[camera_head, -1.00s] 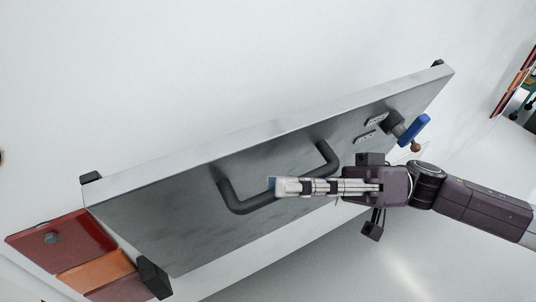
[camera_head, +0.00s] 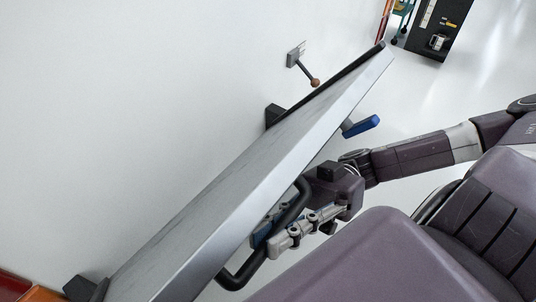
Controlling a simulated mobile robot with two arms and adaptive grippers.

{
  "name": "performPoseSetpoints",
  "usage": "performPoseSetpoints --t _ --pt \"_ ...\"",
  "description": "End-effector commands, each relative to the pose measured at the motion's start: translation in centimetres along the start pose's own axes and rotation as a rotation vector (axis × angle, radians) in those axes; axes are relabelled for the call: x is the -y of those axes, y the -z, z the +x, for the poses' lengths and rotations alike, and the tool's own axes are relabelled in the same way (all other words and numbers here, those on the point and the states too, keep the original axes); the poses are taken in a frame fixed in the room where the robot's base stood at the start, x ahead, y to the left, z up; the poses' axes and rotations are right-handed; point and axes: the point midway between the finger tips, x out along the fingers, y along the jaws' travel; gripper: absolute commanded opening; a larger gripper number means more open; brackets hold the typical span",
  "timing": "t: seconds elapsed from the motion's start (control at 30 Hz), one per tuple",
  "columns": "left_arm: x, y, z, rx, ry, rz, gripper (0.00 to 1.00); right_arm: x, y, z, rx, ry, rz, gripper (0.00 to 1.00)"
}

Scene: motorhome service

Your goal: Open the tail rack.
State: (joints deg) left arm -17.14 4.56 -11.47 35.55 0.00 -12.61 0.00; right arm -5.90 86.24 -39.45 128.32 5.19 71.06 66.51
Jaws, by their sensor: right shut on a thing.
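The tail rack (camera_head: 236,178) is a grey metal panel that stands out from the white wall at an angle, its top edge towards me. A black bar handle (camera_head: 240,277) is on its face, partly hidden by the gripper. My right gripper (camera_head: 266,241) is shut on the handle, its fingers around the bar. A blue lever (camera_head: 361,126) sticks out from the panel's face near its far end. A small grey catch with a brown knob (camera_head: 315,83) is on the wall, apart from the panel. My left gripper is not in view.
Black brackets sit at the wall, one behind the panel (camera_head: 273,114) and one at lower left (camera_head: 78,287). A red lamp (camera_head: 14,286) shows at the lower left corner. A dark cabinet (camera_head: 434,32) stands at the top right. Pale floor is clear between.

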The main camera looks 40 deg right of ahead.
Motion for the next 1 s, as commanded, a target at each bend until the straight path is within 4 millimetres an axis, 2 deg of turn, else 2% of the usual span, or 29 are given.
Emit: performPoseSetpoints --t 0.23,0.27,0.4,0.43,0.83,1.0 --pt "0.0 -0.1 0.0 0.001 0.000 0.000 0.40 -0.1 -0.1 -0.1 0.004 -0.002 0.000 0.00" --pt "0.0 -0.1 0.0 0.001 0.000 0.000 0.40 -0.1 -0.1 -0.1 0.004 -0.002 0.000 0.14" --pt "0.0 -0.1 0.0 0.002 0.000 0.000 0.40 -0.1 -0.1 0.0 0.003 -0.002 0.000 0.29" --pt "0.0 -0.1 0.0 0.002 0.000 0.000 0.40 -0.1 -0.1 0.0 0.003 -0.002 0.000 0.30" --pt "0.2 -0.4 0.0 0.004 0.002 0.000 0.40 -0.1 0.0 -0.1 0.002 -0.002 0.000 0.30" --pt "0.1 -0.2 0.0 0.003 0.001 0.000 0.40 -0.2 -0.1 -2.0 0.004 -0.005 0.001 0.30"
